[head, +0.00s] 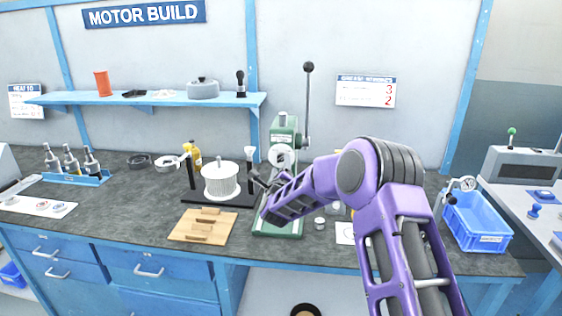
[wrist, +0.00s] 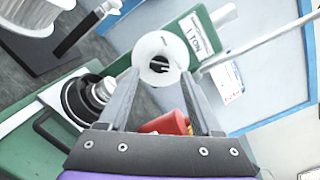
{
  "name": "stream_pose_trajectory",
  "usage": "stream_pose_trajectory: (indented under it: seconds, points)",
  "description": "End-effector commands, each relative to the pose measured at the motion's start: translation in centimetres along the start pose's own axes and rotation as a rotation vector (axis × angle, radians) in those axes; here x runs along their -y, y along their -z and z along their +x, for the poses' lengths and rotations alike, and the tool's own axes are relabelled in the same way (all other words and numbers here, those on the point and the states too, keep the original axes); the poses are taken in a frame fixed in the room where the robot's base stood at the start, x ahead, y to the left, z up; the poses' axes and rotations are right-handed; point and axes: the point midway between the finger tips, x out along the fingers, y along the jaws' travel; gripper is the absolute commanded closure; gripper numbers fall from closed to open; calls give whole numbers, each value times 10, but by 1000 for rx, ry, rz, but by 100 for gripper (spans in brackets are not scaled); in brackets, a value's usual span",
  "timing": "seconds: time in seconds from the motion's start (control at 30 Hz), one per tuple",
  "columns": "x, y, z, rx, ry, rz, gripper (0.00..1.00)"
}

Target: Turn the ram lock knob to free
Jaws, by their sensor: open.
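The green bench press (head: 283,130) stands on the bench right of centre, with a long lever rising to a black ball. In the wrist view its green body (wrist: 190,35) carries a "1 TON" label. A pale round hub (wrist: 160,57) with a dark centre shows just beyond my fingertips. A red knob-like part (wrist: 172,123) shows between my fingers, its lower part hidden by my gripper's body. I cannot tell for certain which part is the ram lock knob, nor its setting. My gripper (head: 260,183) is open and empty in front of the press; the fingers (wrist: 162,72) stand apart.
A white wound stator (head: 221,180) on a black stand is close left of my gripper. A wooden block board (head: 203,226) lies in front of it. A blue crate (head: 478,222) stands at right. The lever (wrist: 262,42) crosses the wrist view's upper right.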

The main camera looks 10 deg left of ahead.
Motion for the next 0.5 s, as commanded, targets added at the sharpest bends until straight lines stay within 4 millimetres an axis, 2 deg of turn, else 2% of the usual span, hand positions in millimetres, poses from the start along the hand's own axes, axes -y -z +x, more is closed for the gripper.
stream_pose_trajectory:
  seconds: [0.2,0.5]
  points:
    - [-1,-1,25,1,0,0,34]
    - [0,0,35,1,0,0,34]
